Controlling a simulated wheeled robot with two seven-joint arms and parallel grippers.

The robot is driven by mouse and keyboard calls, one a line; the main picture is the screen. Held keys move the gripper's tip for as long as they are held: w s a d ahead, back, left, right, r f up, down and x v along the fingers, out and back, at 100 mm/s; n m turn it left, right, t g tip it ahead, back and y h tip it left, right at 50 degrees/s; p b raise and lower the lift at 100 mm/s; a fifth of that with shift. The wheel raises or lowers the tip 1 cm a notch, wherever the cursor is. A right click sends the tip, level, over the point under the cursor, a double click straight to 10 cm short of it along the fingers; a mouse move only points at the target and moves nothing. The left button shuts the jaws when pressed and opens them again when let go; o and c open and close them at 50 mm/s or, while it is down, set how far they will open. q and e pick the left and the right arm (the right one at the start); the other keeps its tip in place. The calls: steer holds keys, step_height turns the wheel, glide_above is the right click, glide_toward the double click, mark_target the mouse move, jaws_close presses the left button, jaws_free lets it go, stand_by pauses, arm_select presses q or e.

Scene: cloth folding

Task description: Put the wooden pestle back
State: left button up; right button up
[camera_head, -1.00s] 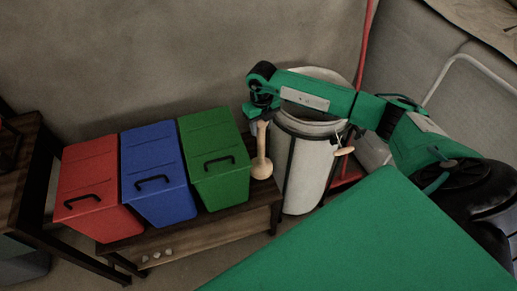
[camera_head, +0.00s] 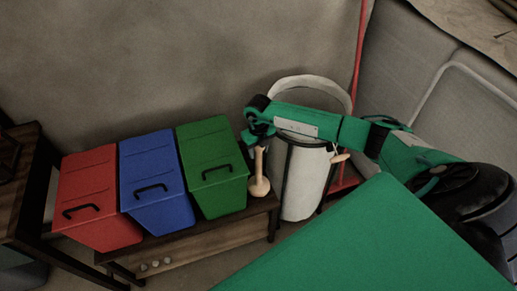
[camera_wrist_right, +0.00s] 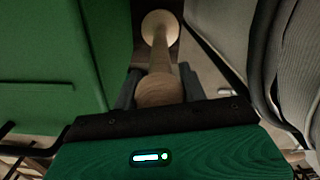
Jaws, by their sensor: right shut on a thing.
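The wooden pestle (camera_head: 259,178) hangs upright in the head view, its pale round end down, just right of the green bin (camera_head: 215,165). My right gripper (camera_head: 258,146) is shut on its upper end. In the right wrist view, the pestle (camera_wrist_right: 160,60) runs away from between the fingers of my right gripper (camera_wrist_right: 158,92), its far round end over or on the brown bench top. I cannot tell whether that end touches the bench. My left gripper is not in view.
A blue bin (camera_head: 156,180) and a red bin (camera_head: 95,200) stand left of the green one on a low wooden bench (camera_head: 215,236). A white bucket-like container (camera_head: 305,180) stands close on the right. A red pole (camera_head: 358,60) rises behind it.

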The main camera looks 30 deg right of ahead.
steer(key=o, duration=1)
steer(key=shift+c, duration=0.2)
steer(key=shift+r, duration=0.35)
step_height(320, 180, up, 3)
steer(key=shift+r, duration=0.1)
step_height(320, 180, up, 7)
steer(key=shift+r+b, duration=0.2)
steer(key=shift+b, duration=0.55)
steer(key=shift+r, duration=0.45)
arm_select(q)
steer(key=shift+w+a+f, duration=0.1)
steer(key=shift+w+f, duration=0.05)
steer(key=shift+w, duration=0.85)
